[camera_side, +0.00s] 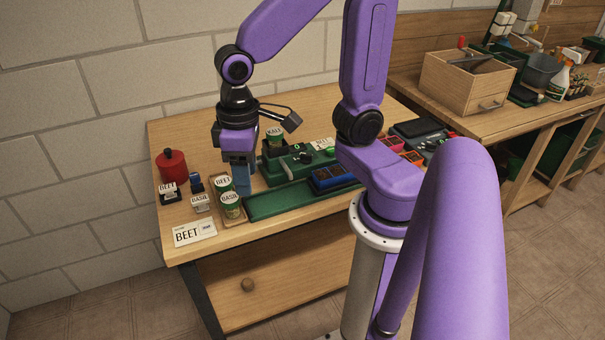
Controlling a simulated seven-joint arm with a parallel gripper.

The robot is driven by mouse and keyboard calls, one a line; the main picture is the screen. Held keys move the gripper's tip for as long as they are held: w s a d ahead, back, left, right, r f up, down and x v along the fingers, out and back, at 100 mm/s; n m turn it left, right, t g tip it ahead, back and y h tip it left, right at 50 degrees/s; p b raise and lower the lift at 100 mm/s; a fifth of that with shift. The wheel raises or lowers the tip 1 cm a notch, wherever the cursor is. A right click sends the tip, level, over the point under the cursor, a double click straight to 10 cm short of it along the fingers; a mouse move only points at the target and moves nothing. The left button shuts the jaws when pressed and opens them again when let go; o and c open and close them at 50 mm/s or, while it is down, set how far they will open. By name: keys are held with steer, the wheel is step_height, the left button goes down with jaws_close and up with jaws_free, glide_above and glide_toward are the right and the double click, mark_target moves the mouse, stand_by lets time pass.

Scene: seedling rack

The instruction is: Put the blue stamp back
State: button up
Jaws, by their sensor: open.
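A small dark blue object that looks like the blue stamp (196,182) stands at the left of the wooden table, just behind a white BASIL label block (200,203). My gripper (242,180) points down to the right of it, behind and beside the BEET and BASIL tins. My gripper's jaws are open. A lighter blue piece shows at its lower end; I cannot tell whether it is a fingertip or a separate thing. A BEET label block (168,191) stands left of the blue stamp. A BEET card (194,233) lies at the front left.
A BEET tin (223,184) and a BASIL tin (231,206) stand close to my gripper. A red lidded pot (172,164) is at the back left. A green tray (275,203) and green machine (287,163) lie right. My arm hides part of the table.

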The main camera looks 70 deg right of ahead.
steer(key=s+d+n, duration=0.2)
steer(key=s+n, duration=0.6)
steer(key=s, duration=0.2)
steer(key=shift+d+n, duration=0.25)
steer(key=shift+n, duration=0.05)
steer(key=shift+r, duration=0.1)
stand_by(0.6)
